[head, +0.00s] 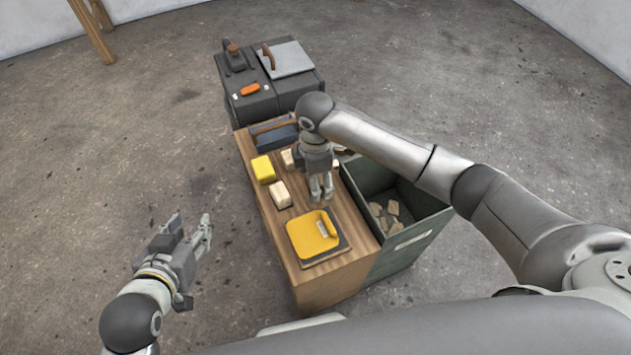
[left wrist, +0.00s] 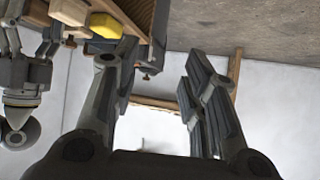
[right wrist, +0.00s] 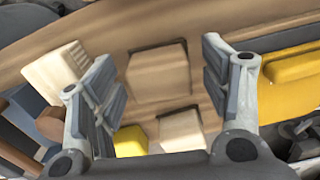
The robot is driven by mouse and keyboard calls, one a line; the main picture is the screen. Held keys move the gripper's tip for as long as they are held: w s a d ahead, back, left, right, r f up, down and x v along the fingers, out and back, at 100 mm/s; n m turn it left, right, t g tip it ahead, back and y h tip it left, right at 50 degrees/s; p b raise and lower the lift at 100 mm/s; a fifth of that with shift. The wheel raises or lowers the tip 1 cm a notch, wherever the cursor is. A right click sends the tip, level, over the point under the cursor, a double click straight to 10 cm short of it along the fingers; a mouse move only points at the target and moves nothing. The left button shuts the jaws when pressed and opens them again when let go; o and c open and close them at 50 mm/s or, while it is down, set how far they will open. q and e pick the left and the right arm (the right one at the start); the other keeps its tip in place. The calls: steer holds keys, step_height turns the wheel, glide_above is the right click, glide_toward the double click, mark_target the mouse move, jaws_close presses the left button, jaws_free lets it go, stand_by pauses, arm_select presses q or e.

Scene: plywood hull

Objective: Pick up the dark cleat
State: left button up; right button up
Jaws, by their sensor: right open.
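In the right wrist view a brown-tan block (right wrist: 160,75), the darkest of the wooden blocks and apparently the dark cleat, lies on the wooden bench top. It lies between the open fingers of my right gripper (right wrist: 163,92), with gaps on both sides. In the head view my right gripper (head: 321,192) points down over the bench and hides this block. Whether the fingertips reach down beside it I cannot tell. My left gripper (head: 191,224) is open and empty, left of the bench; its spread fingers show in the left wrist view (left wrist: 160,80).
The bench (head: 300,278) also holds a yellow block (head: 263,169), a pale block (head: 280,194), a yellow tool (head: 308,236) on a dark pad, and a dark blue item (head: 277,136). A green bin (head: 410,236) with wood scraps adjoins its right side. Dark cases (head: 268,100) stand behind.

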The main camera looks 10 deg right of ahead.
steer(key=c, duration=1.1)
steer(key=shift+r, duration=0.15)
steer(key=shift+r, duration=0.1)
step_height(320, 180, up, 3)
steer(key=shift+f+p, duration=0.1)
steer(key=shift+p, duration=0.65)
arm_select(q)
steer(key=s+a+f+g+y+p, duration=0.1)
steer(key=s+a+f+g+p, duration=0.2)
steer(key=s+f+g, duration=0.4)
steer(key=shift+s+a+y+p, duration=0.4)
steer(key=shift+s+p, duration=0.2)
steer(key=shift+s, duration=1.4)
arm_select(e)
steer(key=shift+s+a+r, duration=0.9)
steer(key=shift+s+r, duration=0.75)
steer(key=shift+s, duration=0.5)
steer(key=shift+s+a+r, duration=0.95)
steer(key=shift+s+r, duration=0.65)
steer(key=shift+s, duration=0.55)
steer(key=shift+s+a+r, duration=0.9)
steer(key=shift+s+r, duration=0.75)
steer(key=shift+s, duration=0.5)
